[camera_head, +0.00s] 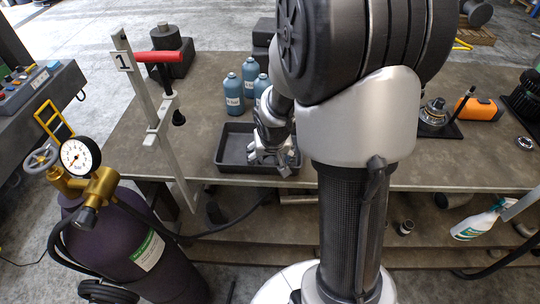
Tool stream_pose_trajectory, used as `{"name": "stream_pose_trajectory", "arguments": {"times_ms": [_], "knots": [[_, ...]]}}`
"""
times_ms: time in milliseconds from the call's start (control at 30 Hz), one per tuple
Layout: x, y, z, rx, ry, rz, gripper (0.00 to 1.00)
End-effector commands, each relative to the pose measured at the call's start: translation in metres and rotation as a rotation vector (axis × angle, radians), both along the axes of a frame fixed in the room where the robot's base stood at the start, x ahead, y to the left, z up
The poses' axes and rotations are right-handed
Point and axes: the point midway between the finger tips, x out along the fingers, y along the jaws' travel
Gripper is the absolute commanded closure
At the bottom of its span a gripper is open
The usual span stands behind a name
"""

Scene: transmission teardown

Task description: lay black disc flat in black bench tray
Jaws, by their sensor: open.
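The black bench tray (232,168) lies near the front edge of the workbench, left of my arm. My gripper (270,156) is over the right part of the tray, low and close to its floor. Its fingers are small in the view and look open. I cannot make out the black disc for certain. The gripper and arm cover part of the tray, so a dark disc there would be hard to see. The left part of the tray floor looks bare.
Several blue bottles (235,95) stand behind the tray. A grey stand with a red handle (158,57) rises left of it. A gauge (75,156) on a purple cylinder is at front left. A metal part (434,112) and an orange case (478,109) lie at the right.

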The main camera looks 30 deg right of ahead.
Motion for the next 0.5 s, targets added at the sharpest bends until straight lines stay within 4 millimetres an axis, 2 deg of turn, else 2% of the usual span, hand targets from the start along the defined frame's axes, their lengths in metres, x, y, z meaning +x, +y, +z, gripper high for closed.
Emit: {"name": "stream_pose_trajectory", "arguments": {"times_ms": [267, 500], "knots": [[0.000, 0.000, 0.007, 0.000, -0.001, 0.000, 0.24], [-0.016, 0.007, 0.053, -0.002, -0.006, 0.000, 0.24]]}}
